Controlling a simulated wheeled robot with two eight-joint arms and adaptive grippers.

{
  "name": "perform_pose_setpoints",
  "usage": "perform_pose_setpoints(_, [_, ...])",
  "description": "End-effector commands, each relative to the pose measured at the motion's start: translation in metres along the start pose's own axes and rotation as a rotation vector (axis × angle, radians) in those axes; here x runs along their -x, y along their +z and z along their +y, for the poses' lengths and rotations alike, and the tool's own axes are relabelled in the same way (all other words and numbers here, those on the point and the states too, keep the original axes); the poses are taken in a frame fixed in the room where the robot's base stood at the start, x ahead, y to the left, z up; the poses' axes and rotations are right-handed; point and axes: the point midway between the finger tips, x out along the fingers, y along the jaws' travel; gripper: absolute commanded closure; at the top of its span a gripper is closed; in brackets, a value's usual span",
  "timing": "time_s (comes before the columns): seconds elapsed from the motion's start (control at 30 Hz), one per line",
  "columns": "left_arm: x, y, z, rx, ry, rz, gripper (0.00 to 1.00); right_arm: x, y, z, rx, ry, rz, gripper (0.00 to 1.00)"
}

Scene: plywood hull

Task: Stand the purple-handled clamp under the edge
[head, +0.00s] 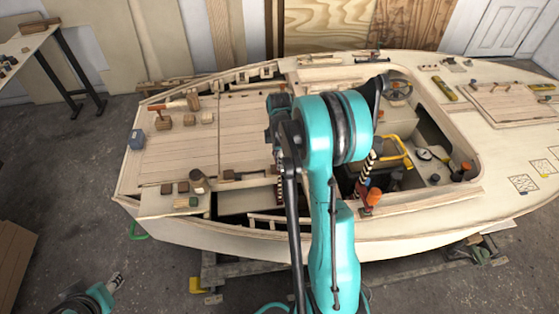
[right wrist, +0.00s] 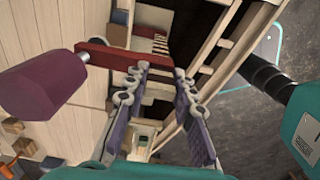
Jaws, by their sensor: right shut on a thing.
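The purple-handled clamp shows in the right wrist view, with its thick purple handle (right wrist: 40,85) at the left and its red bar (right wrist: 108,56) running right to the fingertips. My right gripper (right wrist: 160,74) is shut on the red bar and holds the clamp over the hull. In the head view my right arm covers the middle of the hull (head: 240,236), and I cannot make out the held clamp there. My left gripper (head: 115,282) is low at the left, away from the hull; its finger state is unclear.
An orange-handled clamp (head: 373,196) stands by the cockpit's near edge. Wood blocks (head: 190,120) and a blue box (head: 136,139) lie on the left deck. A green clamp (head: 138,231) hangs at the near left edge. A table (head: 30,40) stands far left. The floor at left is mostly clear.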

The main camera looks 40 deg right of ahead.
Motion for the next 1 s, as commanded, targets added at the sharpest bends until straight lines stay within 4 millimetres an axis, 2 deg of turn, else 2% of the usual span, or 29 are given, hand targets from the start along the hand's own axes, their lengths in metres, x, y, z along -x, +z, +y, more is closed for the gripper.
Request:
perform_pose_setpoints(0.1, [0.0,0.0,0.0,0.0,0.0,0.0,0.6,0.001,0.0,0.0,0.0,0.0,0.0,1.0])
perform_pose_setpoints(0.13, [0.0,0.0,0.0,0.0,0.0,0.0,0.6,0.001,0.0,0.0,0.0,0.0,0.0,0.72])
perform_pose_setpoints(0.2, [0.0,0.0,0.0,0.0,0.0,0.0,0.6,0.001,0.0,0.0,0.0,0.0,0.0,0.54])
perform_pose_setpoints(0.23, [0.0,0.0,0.0,0.0,0.0,0.0,0.6,0.001,0.0,0.0,0.0,0.0,0.0,0.51])
perform_pose_setpoints(0.5, [0.0,0.0,0.0,0.0,0.0,0.0,0.6,0.0,0.0,0.0,0.0,0.0,0.0,0.51])
perform_pose_setpoints(0.63, [0.0,0.0,0.0,0.0,0.0,0.0,0.6,0.009,0.0,0.0,0.0,0.0,0.0,0.51])
perform_pose_setpoints(0.77, [0.0,0.0,0.0,0.0,0.0,0.0,0.6,0.031,0.0,0.0,0.0,0.0,0.0,0.51])
perform_pose_setpoints(1.0, [0.0,0.0,0.0,0.0,0.0,0.0,0.6,0.084,0.0,0.0,0.0,0.0,0.0,0.51])
